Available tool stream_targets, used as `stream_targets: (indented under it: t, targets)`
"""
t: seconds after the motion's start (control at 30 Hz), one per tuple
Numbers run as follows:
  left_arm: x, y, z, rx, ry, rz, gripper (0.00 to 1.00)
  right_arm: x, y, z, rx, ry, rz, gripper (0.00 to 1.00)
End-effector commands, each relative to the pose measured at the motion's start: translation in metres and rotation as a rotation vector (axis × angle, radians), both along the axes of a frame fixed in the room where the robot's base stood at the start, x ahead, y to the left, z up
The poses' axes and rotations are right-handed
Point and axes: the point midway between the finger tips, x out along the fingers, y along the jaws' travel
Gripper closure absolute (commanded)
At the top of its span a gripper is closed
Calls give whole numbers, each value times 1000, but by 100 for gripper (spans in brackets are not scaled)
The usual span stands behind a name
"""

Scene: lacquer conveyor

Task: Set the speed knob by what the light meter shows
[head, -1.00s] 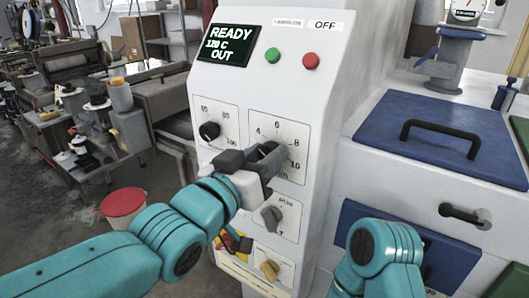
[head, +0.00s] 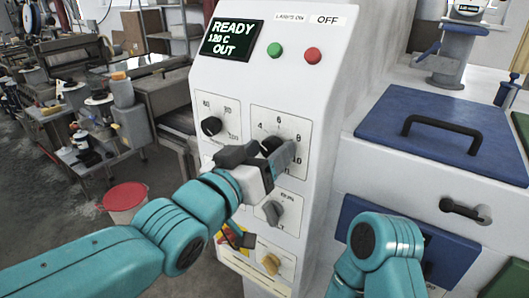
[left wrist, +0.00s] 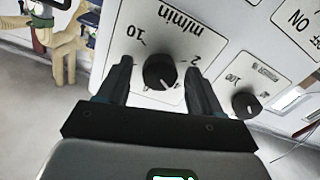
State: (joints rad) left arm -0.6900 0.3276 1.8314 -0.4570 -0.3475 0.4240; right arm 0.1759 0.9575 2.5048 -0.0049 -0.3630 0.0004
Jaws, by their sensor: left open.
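The speed knob (head: 271,145), a dark round knob on a white plate marked about 4 to 10, is on the grey panel, partly hidden by my left gripper (head: 262,156). In the left wrist view the knob (left wrist: 159,72) sits between the two fingers of my open gripper (left wrist: 160,70), with a visible gap on each side. My right gripper is out of view.
A second dark knob (head: 211,126) is to the left, a grey knob (head: 273,211) and a yellow knob (head: 271,263) below. A display (head: 231,38) reads READY, 120 C, OUT. Green (head: 275,49) and red (head: 313,55) buttons are above. A blue lid (head: 385,125) is at right.

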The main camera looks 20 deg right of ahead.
Motion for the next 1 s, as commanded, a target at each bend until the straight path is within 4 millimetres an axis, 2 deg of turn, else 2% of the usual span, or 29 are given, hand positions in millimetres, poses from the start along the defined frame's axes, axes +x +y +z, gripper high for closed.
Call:
stream_targets:
  t: [0.13,0.27,0.47,0.7,0.83,1.0]
  targets:
    - [-4,6,0,-1,-2,1,35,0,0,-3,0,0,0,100]
    - [-19,24,-1,-4,-3,2,35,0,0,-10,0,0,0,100]
    - [-54,66,1,-4,-4,3,35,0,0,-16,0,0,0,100]
    - [-89,108,2,-1,-2,3,35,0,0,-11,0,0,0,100]
    - [-99,121,2,0,0,2,35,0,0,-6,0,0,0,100]
    - [-104,126,1,0,1,1,35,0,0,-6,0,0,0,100]
